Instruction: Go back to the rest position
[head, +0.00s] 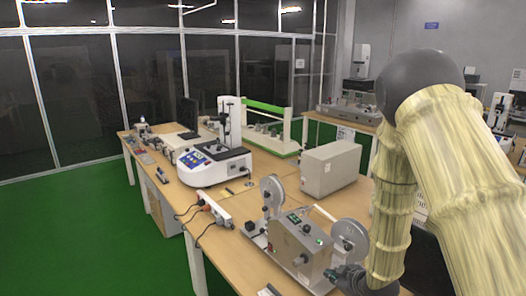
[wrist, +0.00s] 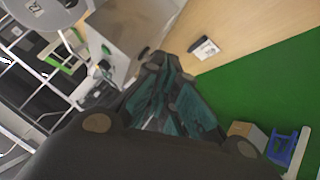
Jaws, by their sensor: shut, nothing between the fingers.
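My gripper (head: 345,277) is low at the right in the head view, beside the front of the metal box machine (head: 297,243) with two grey reels. My arm, in a yellowish wrinkled cover, rises above it and hides part of the right side. In the wrist view my gripper (wrist: 165,68) points away from the camera, its dark fingers together with nothing seen between them. The wooden table (wrist: 250,30) lies beyond the fingers, tilted in the picture. I cannot tell the exact gap between the gripper and the machine.
A white test device (head: 213,163), a beige box (head: 330,168) and a power strip (head: 213,208) stand on the table. A small white object (wrist: 204,48) lies near the table edge. A blue object (wrist: 283,148) and a cardboard box (wrist: 246,134) show beyond. Green floor (head: 95,235) is clear at left.

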